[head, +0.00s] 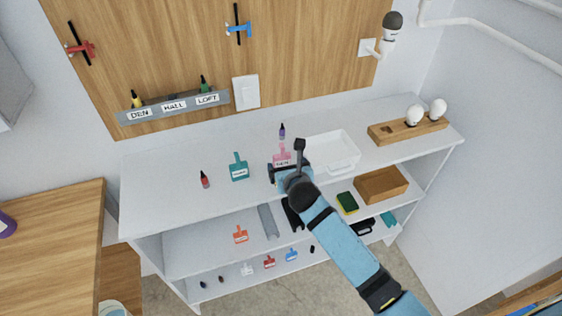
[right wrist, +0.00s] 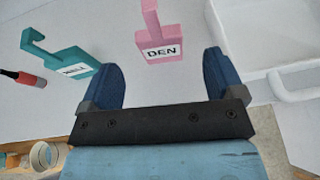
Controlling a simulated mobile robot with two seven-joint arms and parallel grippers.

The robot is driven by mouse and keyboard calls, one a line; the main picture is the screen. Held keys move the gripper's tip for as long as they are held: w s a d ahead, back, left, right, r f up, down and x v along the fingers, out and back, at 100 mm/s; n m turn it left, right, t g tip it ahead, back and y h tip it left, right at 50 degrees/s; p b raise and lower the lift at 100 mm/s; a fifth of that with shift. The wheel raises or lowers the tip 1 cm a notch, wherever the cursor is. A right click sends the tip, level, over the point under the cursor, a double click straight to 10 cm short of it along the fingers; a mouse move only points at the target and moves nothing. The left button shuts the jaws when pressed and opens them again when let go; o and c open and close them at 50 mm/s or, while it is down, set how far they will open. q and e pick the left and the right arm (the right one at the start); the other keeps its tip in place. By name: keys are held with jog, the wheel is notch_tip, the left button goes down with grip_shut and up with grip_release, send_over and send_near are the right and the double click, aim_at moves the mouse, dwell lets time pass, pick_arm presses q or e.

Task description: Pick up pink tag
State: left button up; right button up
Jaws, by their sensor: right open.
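The pink tag (head: 283,154) lies on the white shelf top (head: 160,176), partly hidden by my right arm in the head view. In the right wrist view the pink tag (right wrist: 158,36) has a hooked end and a white label reading DEN. My right gripper (head: 288,170) is open at the tag's near side. In the right wrist view the open fingers of my right gripper (right wrist: 162,72) stand left and right of the labelled end, with the tag just beyond them and nothing held. My left gripper is out of view.
A purple bottle (head: 282,132) stands behind. A white tray (head: 333,153) and a wooden bulb holder (head: 408,129) are to the right. Lower shelves hold more tags.

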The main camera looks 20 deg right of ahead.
aim_at(282, 161)
jog(key=shift+f+x, duration=0.2)
jog(key=shift+x, duration=3.35)
jog(key=shift+s, duration=0.1)
jog(key=c, duration=1)
